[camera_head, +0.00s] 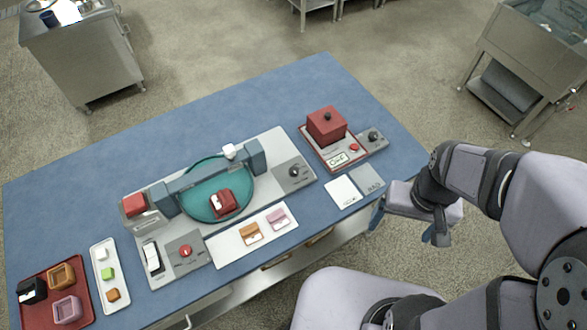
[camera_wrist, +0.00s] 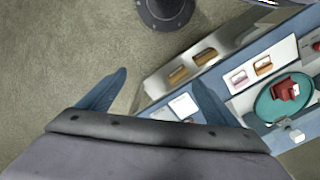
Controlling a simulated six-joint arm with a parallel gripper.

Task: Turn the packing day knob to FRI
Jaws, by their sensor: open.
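Two black dial knobs show in the head view: one (camera_head: 294,171) on the grey panel at the right end of the mill, the other (camera_head: 373,136) on a small plate beside the red box unit. Their lettering is too small to read, so I cannot tell which is the packing day knob or where either points. My gripper (camera_head: 408,226) is open and empty, off the table's front right edge, apart from both knobs. In the wrist view its blue fingers (camera_wrist: 160,78) are spread wide, with floor and the table's edge beyond. I cannot make out either knob there.
The red box unit (camera_head: 327,125) stands at the blue table's right. The mill has a teal round bowl (camera_head: 215,190) and an arched bar. A red knob (camera_head: 185,250), a white tray (camera_head: 104,275) and a red tray (camera_head: 82,278) lie left. Two flat cards (camera_head: 343,193) lie near my gripper.

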